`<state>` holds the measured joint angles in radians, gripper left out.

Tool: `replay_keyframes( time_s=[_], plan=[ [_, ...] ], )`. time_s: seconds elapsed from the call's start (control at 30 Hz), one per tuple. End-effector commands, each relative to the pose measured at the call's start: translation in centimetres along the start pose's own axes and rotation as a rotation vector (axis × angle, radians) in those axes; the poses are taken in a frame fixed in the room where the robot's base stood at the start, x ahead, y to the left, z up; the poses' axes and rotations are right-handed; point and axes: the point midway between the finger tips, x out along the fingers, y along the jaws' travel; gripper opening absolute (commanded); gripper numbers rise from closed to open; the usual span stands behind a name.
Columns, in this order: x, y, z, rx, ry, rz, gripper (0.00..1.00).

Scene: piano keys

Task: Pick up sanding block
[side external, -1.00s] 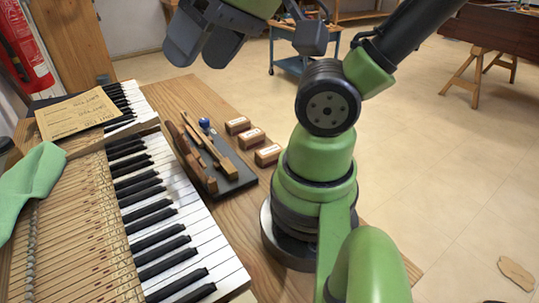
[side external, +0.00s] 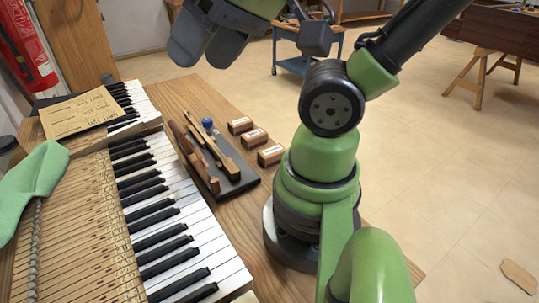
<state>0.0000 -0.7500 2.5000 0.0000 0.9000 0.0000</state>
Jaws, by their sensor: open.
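Several small items lie beside the keyboard, and I cannot tell for certain which is the sanding block. Three small brown blocks with pale labelled sides stand in a row on the wooden bench: a far block (side external: 240,126), a middle block (side external: 254,138) and a near block (side external: 271,155). My gripper (side external: 208,42) is at the top of the side external view, with two dark, rounded fingers apart and nothing seen between them. It hangs above the bench, clear of the blocks. Its upper part is cut off by the frame edge.
A dark mat (side external: 228,180) with wooden tools and a blue-topped item (side external: 208,123) lies left of the blocks. The piano keys (side external: 190,215) run along the left, with a paper card (side external: 80,112) and green cloth (side external: 30,185). Bare bench (side external: 180,92) shows behind the mat.

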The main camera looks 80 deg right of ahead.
Motion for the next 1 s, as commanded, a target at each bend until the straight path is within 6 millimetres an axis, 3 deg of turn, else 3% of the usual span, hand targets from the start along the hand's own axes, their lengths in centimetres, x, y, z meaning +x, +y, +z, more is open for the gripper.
replay_keyframes(
  time_s=[0.43, 0.63, 0.87, 1.0],
  plan=[
    [0.0, 0.0, 0.0, 0.0, 0.0, 0.0, 0.55],
    [0.0, 0.0, 0.0, 0.0, 0.0, 0.0, 0.99],
    [0.1, 0.1, -0.1, 0.001, -0.001, 0.003, 1.0],
    [1.1, 1.2, -1.0, 0.029, -0.015, 0.067, 1.0]
  ],
)
